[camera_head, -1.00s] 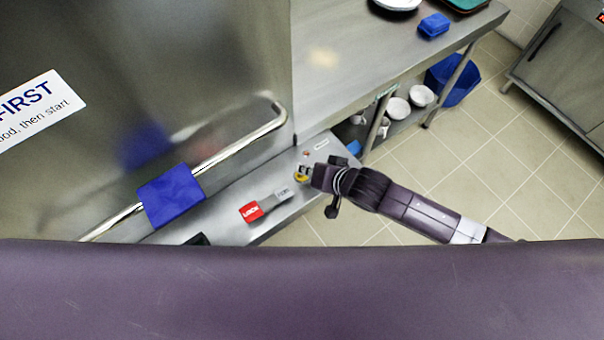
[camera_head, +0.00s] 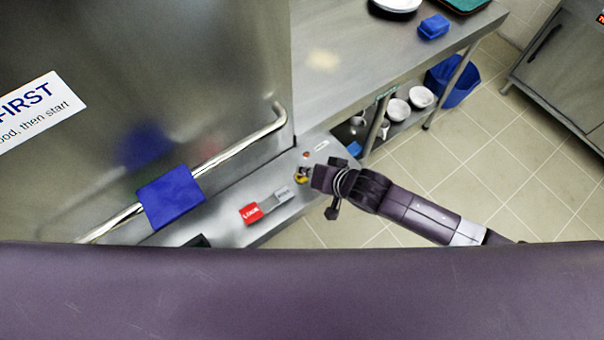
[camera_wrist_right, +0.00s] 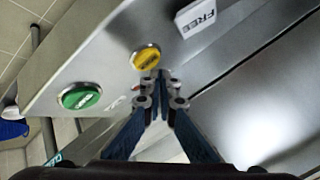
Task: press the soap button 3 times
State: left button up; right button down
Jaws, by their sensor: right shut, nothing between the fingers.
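A round yellow button (camera_head: 300,179) sits on the steel ledge in front of the hood machine. It shows more clearly in the wrist view (camera_wrist_right: 145,57), but its lettering is too blurred to read. A green button (camera_wrist_right: 80,97) with unreadable lettering is beside it in the wrist view. I cannot tell which one is the soap button. My right gripper (camera_head: 308,175) is shut and empty, its fingertips (camera_wrist_right: 158,88) close by the yellow button. I cannot tell whether they touch it. My left gripper is not in view.
A red lock tag (camera_head: 251,212) lies on the ledge, with a white FREE label (camera_wrist_right: 197,17) near the yellow button. A small reddish spot (camera_head: 306,154) is on the ledge.

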aim_at(304, 177)
jog(key=shift+f, duration=0.15)
jog(key=shift+f, duration=0.25)
jog(key=shift+f, duration=0.55)
dwell(1.0)
jog(key=shift+r+p, duration=0.8)
jog(key=shift+r, duration=0.1)
notch_tip(304, 177, up, 5)
jog(key=p, duration=0.5)
jog(key=shift+r, duration=0.1)
